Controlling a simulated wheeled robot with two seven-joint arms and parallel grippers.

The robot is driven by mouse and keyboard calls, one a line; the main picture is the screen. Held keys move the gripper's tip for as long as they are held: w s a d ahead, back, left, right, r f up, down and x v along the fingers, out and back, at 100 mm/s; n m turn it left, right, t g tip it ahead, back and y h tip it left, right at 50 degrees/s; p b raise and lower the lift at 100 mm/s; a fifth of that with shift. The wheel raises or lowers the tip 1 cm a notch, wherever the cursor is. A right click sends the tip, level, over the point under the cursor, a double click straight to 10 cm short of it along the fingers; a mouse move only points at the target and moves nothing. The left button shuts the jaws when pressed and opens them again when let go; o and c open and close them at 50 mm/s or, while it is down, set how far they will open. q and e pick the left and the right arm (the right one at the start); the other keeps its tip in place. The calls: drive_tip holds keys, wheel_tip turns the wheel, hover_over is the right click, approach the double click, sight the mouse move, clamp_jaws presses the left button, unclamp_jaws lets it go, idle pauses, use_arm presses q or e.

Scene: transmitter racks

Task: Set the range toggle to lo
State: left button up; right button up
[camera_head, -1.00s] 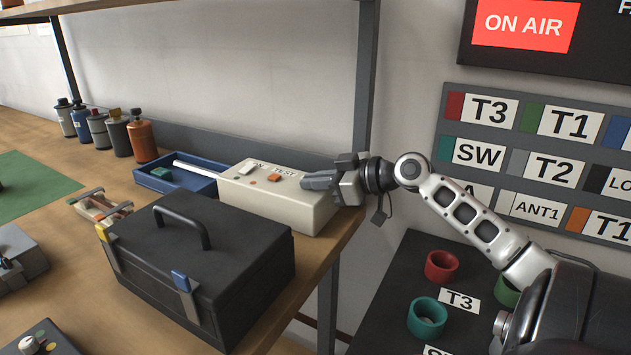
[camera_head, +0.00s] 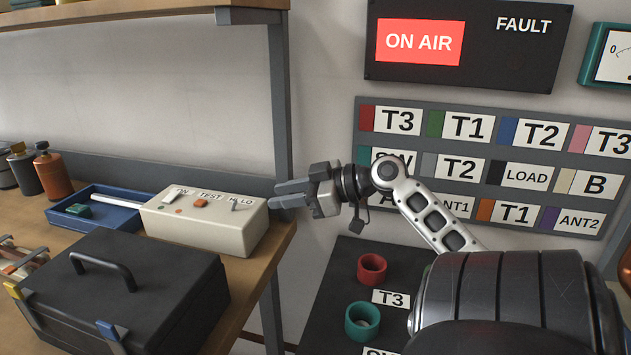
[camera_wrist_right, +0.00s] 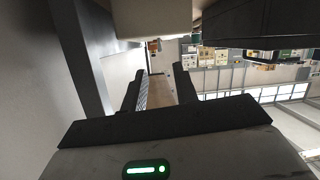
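A beige box (camera_head: 180,227) stands near the right end of the wooden bench in the head view. Its top has a white switch marked ON, an orange button (camera_head: 200,202) marked TEST, and a small grey range toggle (camera_head: 237,206) by the HI LO lettering. The toggle's lean is too small to tell. My right gripper (camera_head: 272,195) is just right of the box's right end, apart from the toggle, with its fingers pointing left toward it. In the right wrist view its two fingers (camera_wrist_right: 158,88) stand apart with nothing between them. My left gripper is not in view.
A black case (camera_head: 140,280) with a handle stands in front of the box. A blue tray (camera_head: 110,222) lies to its left, with several bottles beyond. A shelf post (camera_head: 280,110) rises behind my right gripper. Red (camera_head: 372,268) and teal (camera_head: 362,320) rings stand lower right.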

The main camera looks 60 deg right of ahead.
drive_tip(key=p+v, duration=0.1)
drive_tip(key=v, duration=0.5)
drive_tip(key=shift+s, duration=0.2)
drive_tip(key=shift+r, duration=0.1)
